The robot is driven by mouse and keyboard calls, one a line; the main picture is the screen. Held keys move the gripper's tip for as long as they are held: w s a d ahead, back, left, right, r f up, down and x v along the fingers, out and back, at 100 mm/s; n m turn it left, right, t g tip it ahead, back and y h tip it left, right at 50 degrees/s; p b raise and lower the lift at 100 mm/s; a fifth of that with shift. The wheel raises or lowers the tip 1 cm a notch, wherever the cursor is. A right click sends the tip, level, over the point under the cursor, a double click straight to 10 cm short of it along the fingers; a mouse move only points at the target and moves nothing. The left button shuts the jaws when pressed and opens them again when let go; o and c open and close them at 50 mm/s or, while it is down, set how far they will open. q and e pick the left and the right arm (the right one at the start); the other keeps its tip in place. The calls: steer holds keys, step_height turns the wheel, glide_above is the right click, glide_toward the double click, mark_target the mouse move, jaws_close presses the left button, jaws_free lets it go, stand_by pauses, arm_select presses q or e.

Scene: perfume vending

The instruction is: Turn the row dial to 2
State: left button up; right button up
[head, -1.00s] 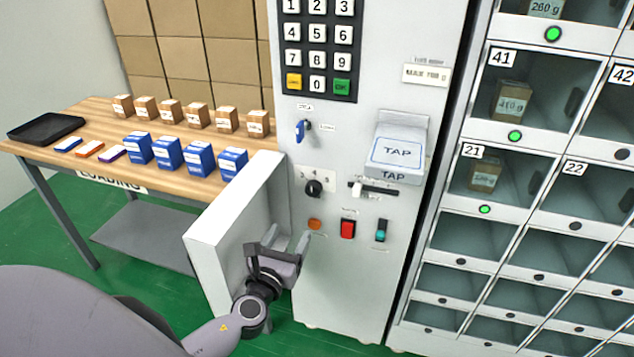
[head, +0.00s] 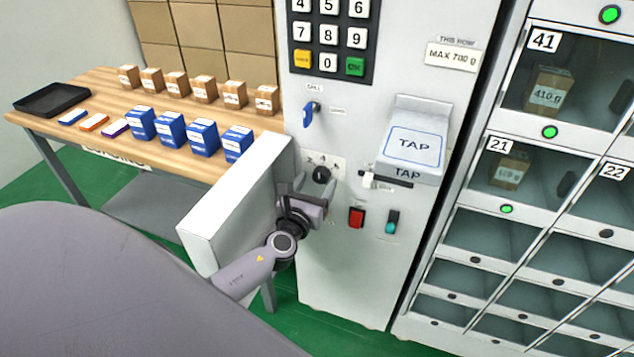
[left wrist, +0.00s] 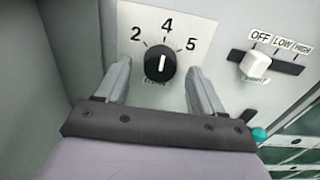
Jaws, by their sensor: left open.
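The row dial (head: 321,174) is a black round knob on a light plate on the machine's front panel. In the left wrist view the dial (left wrist: 160,63) has marks 2, 4 and 5 around it, and its white line points up towards the 4. My left gripper (head: 314,186) is open just below the dial in the head view. In the left wrist view its two fingers (left wrist: 158,80) stand on either side of the dial, apart from it, with nothing between their pads that I can see held. My right gripper is not in view.
A slider switch (left wrist: 256,64) marked OFF, LOW, HIGH sits right of the dial. A TAP pad (head: 414,146) juts out above it. A blue key (head: 309,114) is above the dial. A white side panel (head: 238,207) stands out left of my gripper. Red (head: 356,217) and teal (head: 392,221) controls are below.

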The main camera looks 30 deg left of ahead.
arm_select(q)
steer(key=shift+w+a, duration=0.1)
steer(key=shift+w, duration=0.4)
steer(key=c, duration=1.1)
steer(key=shift+o, duration=0.2)
